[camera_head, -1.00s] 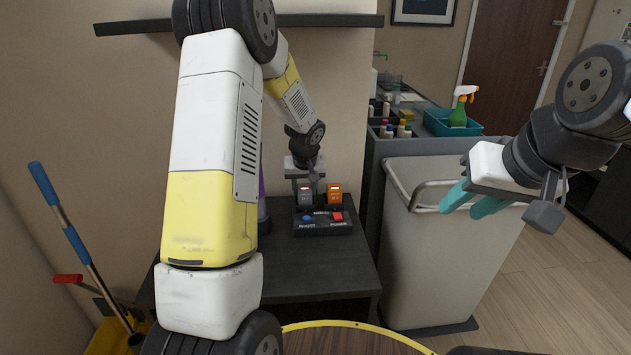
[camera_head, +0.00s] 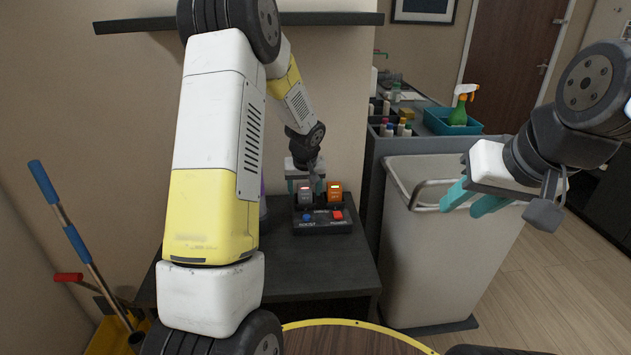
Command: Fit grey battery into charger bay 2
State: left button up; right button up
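The black charger (camera_head: 322,228) sits on the dark table, with a blue and a red button on its front. The grey battery (camera_head: 304,195) stands upright at the charger's left bay. An orange battery (camera_head: 334,191) stands upright in the bay to its right. My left gripper (camera_head: 305,187) points down over the grey battery, its teal fingers on either side of it. I cannot tell whether they touch it. Whether the grey battery is fully seated is too small to tell. My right gripper (camera_head: 474,199) is open and empty in front of the grey bin.
The dark table (camera_head: 320,272) has free room in front of the charger. A purple object behind my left arm is mostly hidden. The grey bin (camera_head: 445,255) stands to the right. A teal tray (camera_head: 437,121) with a spray bottle (camera_head: 459,108) is behind it.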

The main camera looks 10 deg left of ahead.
pick_arm(q)
jog(key=v, duration=0.7)
jog(key=shift+s+r, duration=0.2)
jog(key=shift+r, duration=0.15)
jog(key=s+r+m+t+h, duration=0.1)
jog(key=s+r, duration=1.2)
jog(key=s, duration=0.1)
jog(key=s+d+r+m+h, duration=0.1)
jog(key=s+d, duration=0.1)
jog(key=s, duration=0.6)
jog(key=s+d+r+m+t+h, duration=0.1)
jog(key=s+d, duration=0.1)
jog(key=s, duration=0.6)
jog(key=shift+r+m, duration=0.3)
jog(key=shift+m, duration=0.1)
